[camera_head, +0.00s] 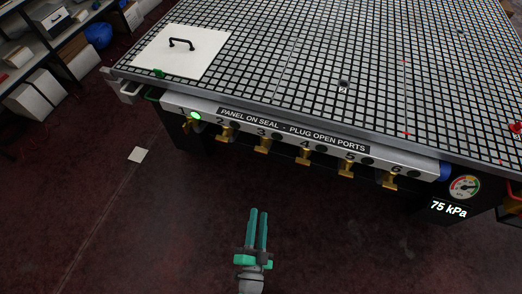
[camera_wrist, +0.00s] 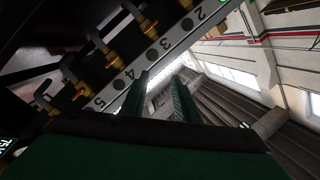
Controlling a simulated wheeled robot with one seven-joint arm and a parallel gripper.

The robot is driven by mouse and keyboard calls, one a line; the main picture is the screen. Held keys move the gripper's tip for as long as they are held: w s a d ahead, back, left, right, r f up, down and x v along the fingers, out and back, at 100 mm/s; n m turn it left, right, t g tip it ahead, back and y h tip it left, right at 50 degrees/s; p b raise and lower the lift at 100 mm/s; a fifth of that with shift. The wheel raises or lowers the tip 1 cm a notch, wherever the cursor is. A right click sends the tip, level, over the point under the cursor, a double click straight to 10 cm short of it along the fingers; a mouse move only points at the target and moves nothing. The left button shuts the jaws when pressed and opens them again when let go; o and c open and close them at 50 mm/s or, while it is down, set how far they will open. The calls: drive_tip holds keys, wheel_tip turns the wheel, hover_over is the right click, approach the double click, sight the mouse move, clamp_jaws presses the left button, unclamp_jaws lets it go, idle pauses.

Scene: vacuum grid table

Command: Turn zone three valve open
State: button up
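The zone three valve (camera_head: 263,146) is a brass handle under the number 3 on the pale front strip (camera_head: 328,147) of the grid table. It also shows in the wrist view (camera_wrist: 146,23), near the upside-down 3. The round lamp beside the 3 is dark. My gripper (camera_head: 259,212) is in front of the table and below the valve in the head view, apart from it. Its two teal fingers are parallel with a gap between them and nothing in it. The fingers (camera_wrist: 160,75) also show in the wrist view.
Similar brass valves (camera_head: 304,156) stand close on both sides. The lamp at position 1 (camera_head: 195,115) glows green. A gauge (camera_head: 465,187) at the right reads 75 kPa. A white panel with a black handle (camera_head: 181,55) lies on the grid.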

sight(261, 149)
drive_tip(key=w+f+m+h, duration=0.1)
drive_tip(key=w+f+m, duration=0.1)
drive_tip(key=w, duration=0.8)
drive_tip(key=w+f+m+h, duration=0.1)
drive_tip(key=w+f+m, duration=0.2)
drive_tip(key=w, duration=0.8)
drive_tip(key=w+d+f+m+g+h, duration=0.1)
drive_tip(key=w+f+m, duration=0.1)
drive_tip(key=w+m, duration=0.4)
drive_tip(key=shift+w+f+h, duration=0.15)
drive_tip(key=shift+w, duration=1.05)
drive_tip(key=shift+w+f+h, duration=0.15)
drive_tip(key=shift+w, duration=1)
drive_tip(key=shift+a, duration=0.1)
clamp_jaws()
